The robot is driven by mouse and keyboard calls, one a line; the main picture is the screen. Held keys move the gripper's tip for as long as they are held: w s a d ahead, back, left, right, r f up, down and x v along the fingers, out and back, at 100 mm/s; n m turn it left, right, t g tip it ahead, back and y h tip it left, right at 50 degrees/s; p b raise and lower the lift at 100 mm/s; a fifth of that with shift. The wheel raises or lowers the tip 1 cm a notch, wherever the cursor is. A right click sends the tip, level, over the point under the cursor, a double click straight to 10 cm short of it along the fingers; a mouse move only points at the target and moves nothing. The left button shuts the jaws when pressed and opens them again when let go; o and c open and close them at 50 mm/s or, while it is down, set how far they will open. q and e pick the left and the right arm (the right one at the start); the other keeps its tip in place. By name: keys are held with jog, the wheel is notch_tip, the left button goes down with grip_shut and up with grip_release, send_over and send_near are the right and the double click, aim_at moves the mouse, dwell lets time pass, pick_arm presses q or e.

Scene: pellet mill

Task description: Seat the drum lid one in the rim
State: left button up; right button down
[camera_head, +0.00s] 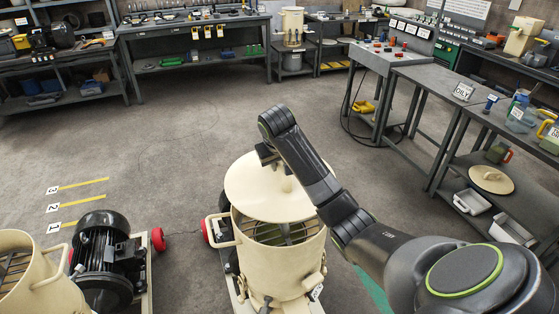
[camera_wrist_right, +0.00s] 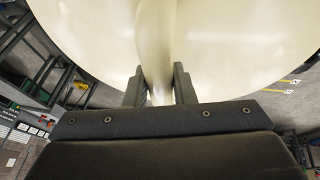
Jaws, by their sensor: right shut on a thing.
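The cream drum lid (camera_head: 248,184) is a round disc held tilted above the open cream drum (camera_head: 278,262) in the head view. The drum's rim is open at the front, and a dark grate with green inside shows below the lid. My right gripper (camera_head: 268,155) is shut on the lid's handle, partly hidden by my arm. In the right wrist view the lid (camera_wrist_right: 90,45) fills the top, with its upright grip between the two fingers (camera_wrist_right: 160,92). The far part of the rim is hidden by the lid. My left gripper is not seen.
A second cream drum (camera_head: 40,280) stands at the lower left, beside a black motor (camera_head: 100,255).

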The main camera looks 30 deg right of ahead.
aim_at(279, 177)
jog(key=shift+f+b, duration=0.55)
jog(key=shift+f, duration=2.25)
jog(key=shift+s+a+f+p, duration=0.1)
jog(key=shift+f+p, duration=0.25)
jog(key=shift+f, duration=0.05)
jog(key=shift+f, duration=0.2)
jog(key=shift+f, duration=0.4)
jog(key=shift+f, duration=0.1)
jog(key=shift+f, duration=0.8)
jog(key=shift+f+p, duration=0.3)
jog(key=shift+f, duration=0.2)
